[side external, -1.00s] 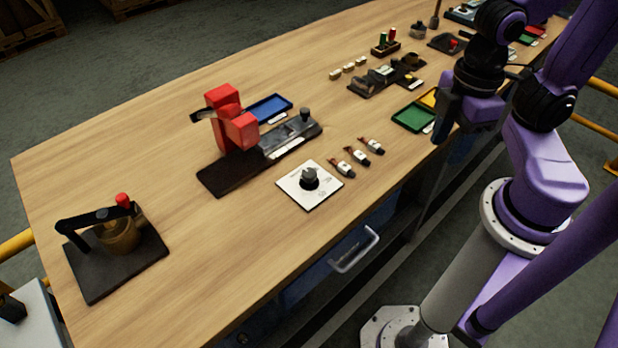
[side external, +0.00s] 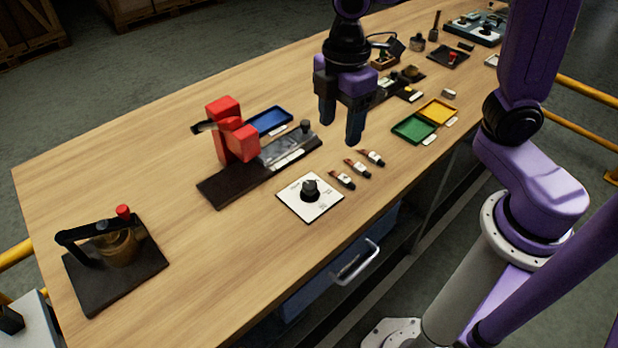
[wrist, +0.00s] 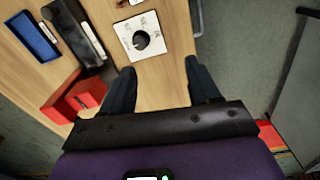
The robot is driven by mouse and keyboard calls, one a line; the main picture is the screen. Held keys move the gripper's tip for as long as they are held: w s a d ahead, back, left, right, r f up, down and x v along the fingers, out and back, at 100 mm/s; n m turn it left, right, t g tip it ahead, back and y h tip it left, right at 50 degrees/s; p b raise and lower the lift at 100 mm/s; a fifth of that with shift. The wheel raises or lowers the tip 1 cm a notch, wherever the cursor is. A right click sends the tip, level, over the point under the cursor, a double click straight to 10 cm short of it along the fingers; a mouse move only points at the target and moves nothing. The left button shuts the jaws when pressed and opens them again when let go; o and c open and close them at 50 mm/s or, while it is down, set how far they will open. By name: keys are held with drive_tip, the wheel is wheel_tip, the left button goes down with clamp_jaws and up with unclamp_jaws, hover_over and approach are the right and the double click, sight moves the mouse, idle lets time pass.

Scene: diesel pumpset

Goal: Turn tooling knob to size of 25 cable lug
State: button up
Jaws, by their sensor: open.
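The tooling knob (side external: 309,188) is a small black knob on a white square plate (side external: 294,202) with dark markings too small to read. It lies flat on the wooden table near the front edge. In the wrist view the knob (wrist: 141,40) shows on its white plate (wrist: 127,29), ahead of and between my fingers. Several cable lugs (side external: 357,168) lie in a row just right of the plate; their sizes cannot be read. My gripper (side external: 340,130) is open and empty, pointing down above the table, behind and to the right of the knob; it also shows in the wrist view (wrist: 160,80).
A red and black tool (side external: 236,143) on a dark base stands left of the plate, with a blue tray (side external: 269,121) behind it. Green (side external: 414,129) and yellow (side external: 438,112) trays sit to the right. A black-handled fixture (side external: 115,250) is at the front left.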

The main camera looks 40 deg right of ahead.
drive_tip(key=n, duration=0.1)
hover_over(309, 185)
wheel_tip(309, 185, down, 18)
drive_tip(key=shift+r, duration=0.25)
idle(0.3)
drive_tip(key=c, duration=1)
